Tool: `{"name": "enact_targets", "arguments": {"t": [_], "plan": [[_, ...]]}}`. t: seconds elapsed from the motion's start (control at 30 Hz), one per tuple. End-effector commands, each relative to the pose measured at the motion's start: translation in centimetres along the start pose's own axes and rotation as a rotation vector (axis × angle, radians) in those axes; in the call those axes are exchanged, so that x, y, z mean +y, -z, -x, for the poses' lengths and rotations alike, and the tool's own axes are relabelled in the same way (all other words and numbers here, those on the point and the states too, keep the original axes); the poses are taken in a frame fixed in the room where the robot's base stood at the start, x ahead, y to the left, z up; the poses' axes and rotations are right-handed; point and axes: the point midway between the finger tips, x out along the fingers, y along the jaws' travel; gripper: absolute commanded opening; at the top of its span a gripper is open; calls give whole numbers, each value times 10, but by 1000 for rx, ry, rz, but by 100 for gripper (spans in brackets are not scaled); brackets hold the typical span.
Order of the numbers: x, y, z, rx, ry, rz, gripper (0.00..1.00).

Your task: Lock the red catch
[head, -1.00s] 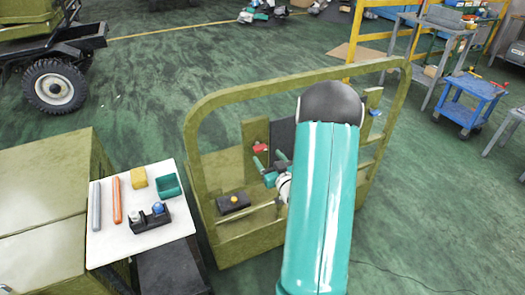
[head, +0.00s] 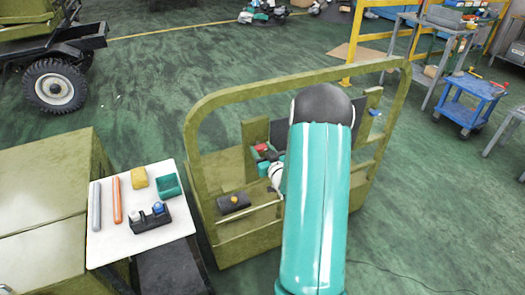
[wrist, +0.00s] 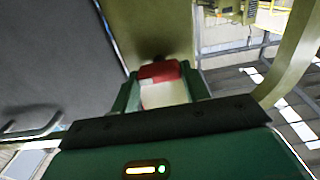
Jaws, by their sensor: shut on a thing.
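The red catch (head: 263,148) is a small red piece on an upright olive post (head: 253,133) inside the olive chassis frame. It also shows in the wrist view (wrist: 160,72), with a pale face below the red part. My gripper (head: 265,160) is at the catch. In the wrist view its two green fingers (wrist: 161,92) stand on either side of the catch and are shut on it. My arm hides part of the frame to the right of the catch. Whether the catch is locked I cannot tell.
A dark panel (wrist: 60,60) stands left of the gripper, and an olive tube (wrist: 296,60) curves on the right. A black box (head: 233,202) sits low in the frame. A white tray (head: 110,245) with several items stands at the left.

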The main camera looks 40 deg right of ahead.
Motion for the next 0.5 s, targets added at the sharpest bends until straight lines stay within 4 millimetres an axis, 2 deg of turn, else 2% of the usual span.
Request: {"name": "enact_targets", "arguments": {"t": [0.27, 0.5], "plan": [[0, 0, 0, 0, 0, -43, 23], [1, 0, 0, 0, 0, -175, 23]]}}
